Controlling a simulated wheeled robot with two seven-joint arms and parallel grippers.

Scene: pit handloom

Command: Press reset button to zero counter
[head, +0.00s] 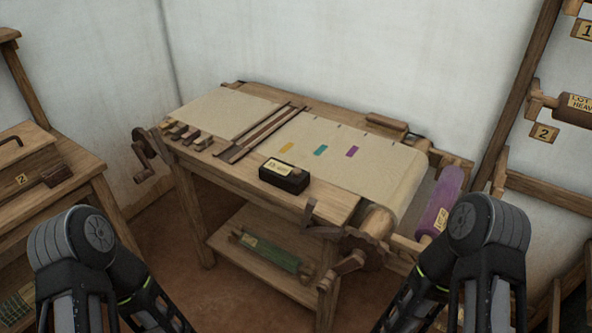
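A small black counter box (284,178) sits near the front edge of the wooden loom table (228,173). It has a pale label (279,166) on top, with writing too small to read surely. A small brownish round knob or button (297,172) shows at the right of its top; I cannot tell whether it is pressed. Nothing touches the box. Only links of my two arms show at the lower left and lower right; both grippers are out of view, below the picture.
Cream cloth (337,155) with yellow, teal and purple marks covers the loom. A toothed wheel and crank (348,262) stick out at the front right, beside a purple roll (440,199). A green roll (268,252) lies on the lower shelf. A bench (95,180) stands left.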

